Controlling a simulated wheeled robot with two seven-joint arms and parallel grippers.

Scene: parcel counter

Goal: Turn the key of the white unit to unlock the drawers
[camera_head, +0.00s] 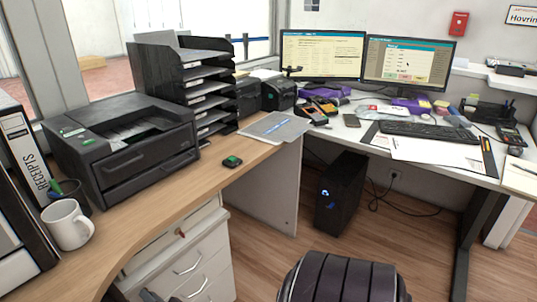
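The white drawer unit (212,244) stands under the wooden counter, at the lower left of the middle in the head view. A small brownish key (180,232) sticks out at the front of its top drawer. Below it are drawer fronts with curved metal handles (188,263); the drawers look shut. My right gripper (160,297) shows only as a dark piece at the bottom edge, below the key and apart from it. Most of it is cut off, so its opening cannot be told. My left gripper is not in view.
The wooden counter (232,183) overhangs the unit and carries a printer (125,150), a white mug (67,225) and a small black-and-green device (232,161). A black padded chair back (340,280) stands right of the unit. A computer tower (341,190) stands behind it.

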